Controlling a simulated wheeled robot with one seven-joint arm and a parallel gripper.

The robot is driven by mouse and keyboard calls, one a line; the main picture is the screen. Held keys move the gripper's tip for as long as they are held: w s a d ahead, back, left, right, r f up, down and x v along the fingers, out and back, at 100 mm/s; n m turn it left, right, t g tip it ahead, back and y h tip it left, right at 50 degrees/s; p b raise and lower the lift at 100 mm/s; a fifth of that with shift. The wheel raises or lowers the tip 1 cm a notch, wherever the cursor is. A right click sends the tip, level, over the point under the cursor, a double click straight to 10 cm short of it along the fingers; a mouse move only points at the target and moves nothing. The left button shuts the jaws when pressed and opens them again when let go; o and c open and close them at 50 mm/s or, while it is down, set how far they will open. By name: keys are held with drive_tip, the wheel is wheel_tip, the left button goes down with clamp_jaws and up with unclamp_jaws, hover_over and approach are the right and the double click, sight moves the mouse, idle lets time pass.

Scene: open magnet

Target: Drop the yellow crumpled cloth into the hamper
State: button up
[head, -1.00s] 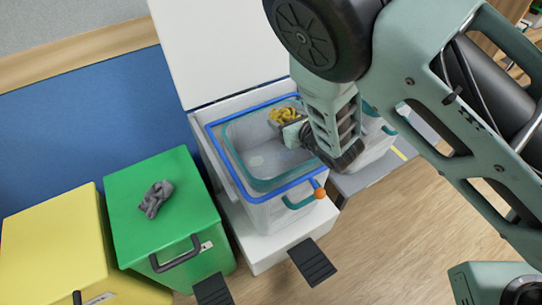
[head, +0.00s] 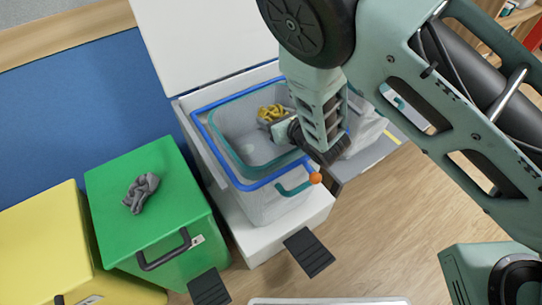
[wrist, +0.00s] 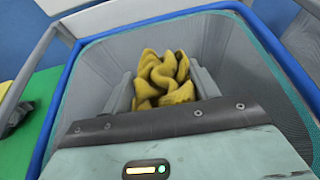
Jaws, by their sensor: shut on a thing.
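The yellow crumpled cloth (head: 270,112) is held at the end of my gripper (head: 279,122). In the wrist view the cloth (wrist: 163,78) sits between the two grey fingers of my gripper (wrist: 163,90), which are shut on it. The hamper (head: 272,207) is a pale see-through basket with a blue rim and a teal rim, standing in a white open-lidded box. The cloth and fingertips are over the hamper's opening; the wrist view shows its mesh walls around them. How far the cloth is above the hamper's floor cannot be told.
A green box (head: 120,186) with a grey crumpled cloth (head: 141,192) on top stands to the left. A yellow box (head: 40,240) is at far left. The white raised lid (head: 205,45) stands behind the hamper. Wooden floor (head: 400,215) is clear at right.

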drive_tip(key=o, duration=1)
drive_tip(key=v, duration=0.5)
drive_tip(key=p+v, duration=0.1)
drive_tip(key=v, duration=0.4)
drive_tip(key=p+v, duration=0.1)
drive_tip(key=v, duration=0.4)
drive_tip(key=shift+r, duration=0.4)
drive_tip(key=shift+s+d+r+p, duration=0.15)
drive_tip(key=shift+s+d+p, duration=0.65)
drive_tip(key=shift+p, duration=1.45)
drive_tip(key=shift+s+a, duration=0.1)
drive_tip(key=shift+a, duration=0.05)
